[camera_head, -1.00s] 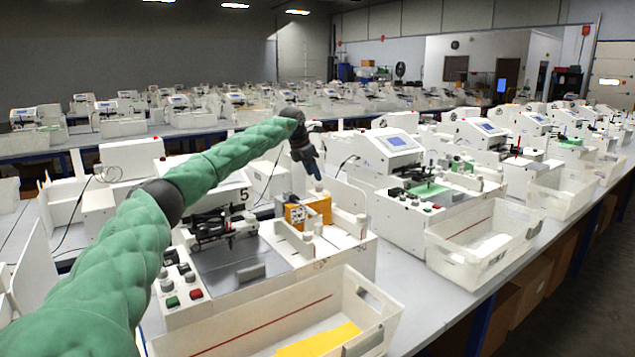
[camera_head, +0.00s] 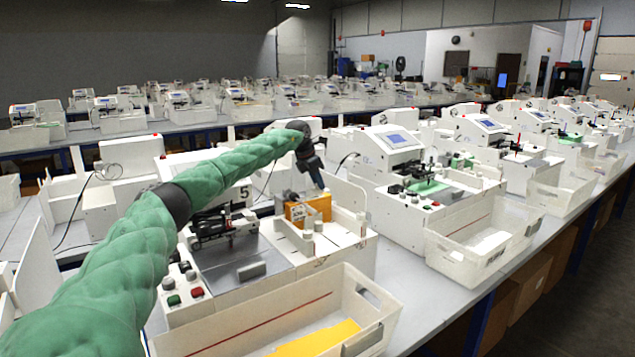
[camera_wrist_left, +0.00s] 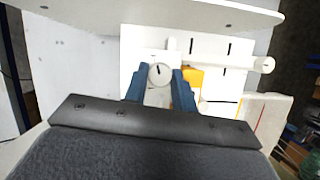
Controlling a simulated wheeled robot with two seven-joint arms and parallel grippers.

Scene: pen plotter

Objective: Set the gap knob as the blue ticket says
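The gap knob (camera_wrist_left: 160,73) is a white round knob with a short dark pointer line, seen from above in the left wrist view. My left gripper (camera_wrist_left: 161,72) has its two blue fingers apart, one on each side of the knob in that view. I cannot tell whether the fingertips touch it. In the head view my left gripper (camera_head: 316,178) points down over the rear of the near machine (camera_head: 240,274), close to an orange block (camera_head: 318,207). The knob cannot be made out there. I see no readable blue ticket. My right gripper is out of view.
A white bin (camera_head: 205,348) with yellow sheets (camera_head: 318,338) stands in front of the near machine. Another plotter (camera_head: 393,147) and its white bin (camera_head: 470,250) stand to the right. White upright panels stand close around my left gripper.

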